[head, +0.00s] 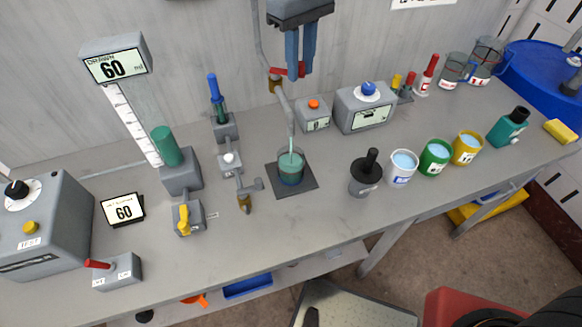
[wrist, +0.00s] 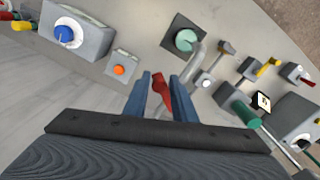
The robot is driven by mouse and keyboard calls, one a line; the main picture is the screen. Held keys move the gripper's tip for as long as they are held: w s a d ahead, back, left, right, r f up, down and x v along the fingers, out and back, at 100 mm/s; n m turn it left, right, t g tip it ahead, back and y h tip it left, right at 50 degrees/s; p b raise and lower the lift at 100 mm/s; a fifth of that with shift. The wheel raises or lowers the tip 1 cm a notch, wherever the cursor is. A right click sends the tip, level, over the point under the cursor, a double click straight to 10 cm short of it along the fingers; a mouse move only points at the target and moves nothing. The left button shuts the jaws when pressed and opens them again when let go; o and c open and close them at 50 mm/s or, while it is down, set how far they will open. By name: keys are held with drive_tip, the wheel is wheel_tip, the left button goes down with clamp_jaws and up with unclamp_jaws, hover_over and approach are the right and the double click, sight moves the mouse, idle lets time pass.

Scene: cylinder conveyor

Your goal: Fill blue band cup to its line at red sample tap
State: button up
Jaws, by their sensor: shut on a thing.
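My gripper (head: 301,70) is shut on the red handle (head: 280,70) of the sample tap, at the top of the grey pipe. The wrist view shows the red handle (wrist: 161,90) between the two blue fingers (wrist: 161,84). A clear cup with blue-green liquid (head: 291,170) stands upright on a dark square pad (head: 306,187) under the spout (head: 291,125). A thin pale stream seems to run from the spout into the cup. I cannot make out the cup's line or its band colour. The cup also shows from above in the wrist view (wrist: 186,40).
A display (head: 113,64) marked DRAWN and a small card (head: 123,209) both read 60. White, green and yellow cups (head: 403,167) with pale blue contents stand to the right, beside a dark handled pot (head: 364,178). Valves and a lever box (head: 118,271) are at left.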

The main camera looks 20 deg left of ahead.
drive_tip(key=shift+w+a+r+n, duration=0.15)
drive_tip(key=shift+w+n, duration=0.45)
drive_tip(key=shift+n, duration=0.65)
drive_tip(key=shift+w+a+f+n, duration=0.1)
drive_tip(key=shift+w+a+n, duration=0.35)
drive_tip(key=shift+n, duration=0.85)
drive_tip(key=shift+w+a+r+n, duration=0.1)
drive_tip(key=shift+w+n, duration=0.65)
drive_tip(key=shift+n, duration=0.5)
drive_tip(key=o, duration=1.9)
wheel_tip(320, 180, up, 9)
drive_tip(key=p, duration=0.2)
drive_tip(key=shift+p, duration=0.3)
